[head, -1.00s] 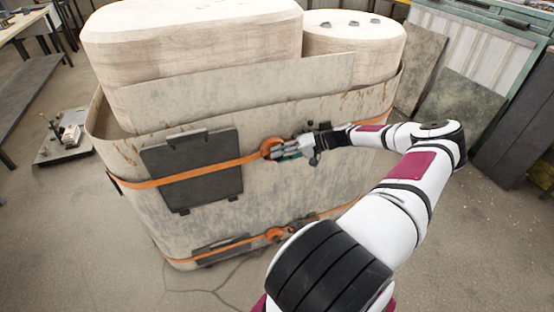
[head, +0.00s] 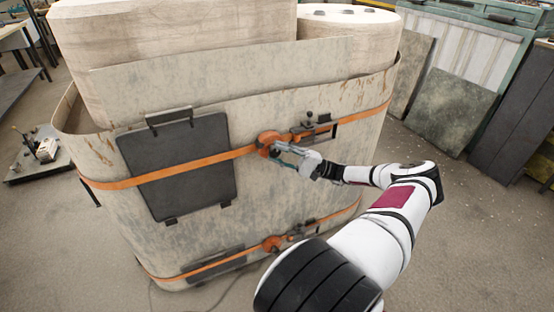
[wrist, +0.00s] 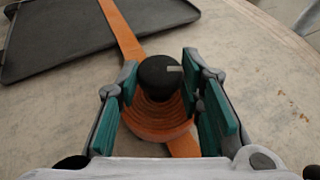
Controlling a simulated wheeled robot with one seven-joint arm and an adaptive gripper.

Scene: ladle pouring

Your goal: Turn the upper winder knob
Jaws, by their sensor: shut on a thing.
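The upper winder is an orange spool (head: 268,139) on the upper orange strap of the curved, pale, stained wall (head: 290,95). In the wrist view the spool (wrist: 160,118) lies below a black round knob (wrist: 160,78) with a pale mark on its right side. My gripper (head: 284,149) reaches the winder from the lower right. In the wrist view the teal pads of my gripper (wrist: 158,66) stand on either side of the knob and are shut on it. The knob is hard to make out in the head view.
A lower orange winder (head: 272,243) sits on the lower strap. A dark panel (head: 178,168) hangs left of the upper winder, under the strap. A small metal fitting with a black ball (head: 310,118) is just right of the winder. Open floor lies to the right.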

